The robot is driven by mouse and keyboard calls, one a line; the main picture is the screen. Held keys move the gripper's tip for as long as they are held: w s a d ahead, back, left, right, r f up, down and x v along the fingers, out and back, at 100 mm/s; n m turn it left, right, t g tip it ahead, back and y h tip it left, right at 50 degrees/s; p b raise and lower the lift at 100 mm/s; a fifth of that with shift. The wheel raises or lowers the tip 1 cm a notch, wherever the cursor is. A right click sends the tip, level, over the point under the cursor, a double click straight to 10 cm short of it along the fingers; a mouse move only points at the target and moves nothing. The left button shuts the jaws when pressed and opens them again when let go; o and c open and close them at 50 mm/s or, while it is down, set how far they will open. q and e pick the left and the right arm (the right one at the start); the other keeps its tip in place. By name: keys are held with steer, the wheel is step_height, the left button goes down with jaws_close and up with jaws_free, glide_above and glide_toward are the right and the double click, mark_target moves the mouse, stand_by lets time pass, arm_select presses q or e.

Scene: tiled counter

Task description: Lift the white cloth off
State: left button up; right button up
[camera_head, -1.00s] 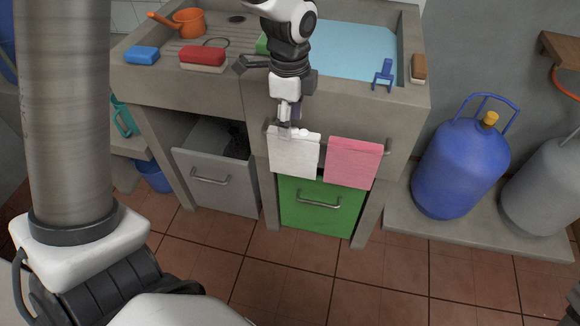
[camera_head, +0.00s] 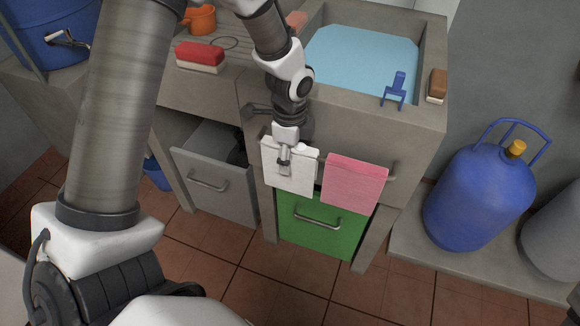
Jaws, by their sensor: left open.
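The white cloth (camera_head: 300,180) hangs over the rail on the front of the sink counter, left of a pink cloth (camera_head: 354,183). My left gripper (camera_head: 284,164) comes down from above and is open. Its fingers are in front of the white cloth's upper middle and hide part of it. I cannot tell whether they touch the cloth. My right gripper is not in view.
The rail end (camera_head: 392,172) shows right of the pink cloth. Below are a green drawer (camera_head: 335,232) and a partly open grey drawer (camera_head: 222,200). The sink basin (camera_head: 362,62) holds blue water. A blue gas cylinder (camera_head: 478,200) stands at right.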

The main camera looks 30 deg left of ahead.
arm_select(q)
steer(key=shift+r, duration=0.15)
steer(key=c, duration=0.3)
jaws_close()
steer(key=shift+r, duration=0.1)
step_height(320, 180, up, 18)
steer(key=p, duration=0.4)
steer(key=shift+p, duration=0.35)
